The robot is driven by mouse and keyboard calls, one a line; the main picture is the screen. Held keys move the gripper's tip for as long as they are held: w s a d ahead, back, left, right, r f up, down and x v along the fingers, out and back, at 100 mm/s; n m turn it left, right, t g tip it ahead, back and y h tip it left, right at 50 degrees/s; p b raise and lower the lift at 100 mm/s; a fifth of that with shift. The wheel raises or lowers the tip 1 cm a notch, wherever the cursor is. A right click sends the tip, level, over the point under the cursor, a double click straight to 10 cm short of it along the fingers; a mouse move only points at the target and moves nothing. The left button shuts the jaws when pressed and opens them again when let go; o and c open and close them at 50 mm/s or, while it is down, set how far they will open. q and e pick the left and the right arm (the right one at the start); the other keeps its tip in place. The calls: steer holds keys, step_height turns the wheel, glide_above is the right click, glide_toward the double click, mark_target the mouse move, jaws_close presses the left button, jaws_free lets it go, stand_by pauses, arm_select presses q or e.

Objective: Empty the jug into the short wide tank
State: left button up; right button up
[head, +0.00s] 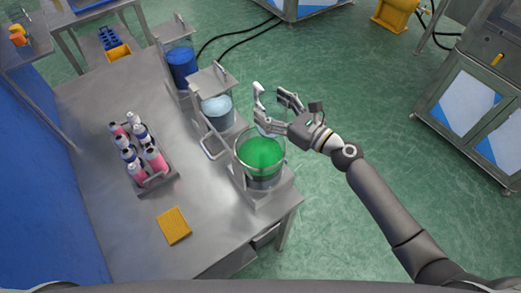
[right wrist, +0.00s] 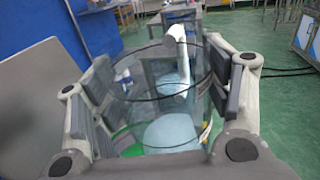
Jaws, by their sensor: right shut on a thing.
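My right gripper (head: 275,97) is shut on a clear jug (head: 268,127), just above and right of a wide clear tank (head: 262,166) holding green liquid. In the right wrist view, the jug's round wall (right wrist: 215,75) stands between the two fingers of my right gripper (right wrist: 165,90). Pale blue surfaces show through it; I cannot tell whether they are in the jug or behind it. Behind stands a tank with light blue liquid (head: 217,112), and farther back a tank with dark blue liquid (head: 182,68). I see no pouring stream. My left gripper is out of view.
The steel table (head: 110,90) holds a crate (head: 160,184) of several pink and white bottles and a yellow sponge or cloth (head: 173,225). A lid plate (head: 213,79) sits above the light blue tank. The green floor right of the table is largely clear.

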steer(key=shift+r, duration=2.55)
steer(key=shift+f, duration=0.15)
steer(key=shift+f, duration=2.4)
steer(key=shift+r+n, duration=0.1)
steer(key=shift+n, duration=0.2)
steer(key=shift+w+d+n+b, duration=0.15)
steer(key=shift+n+b, duration=0.35)
steer(key=shift+n, duration=0.3)
steer(key=shift+w+r+n+b, duration=0.1)
steer(key=shift+r+n+b, duration=0.1)
steer(key=shift+n+b, duration=0.25)
steer(key=shift+d+n, duration=0.15)
steer(key=shift+n, duration=0.1)
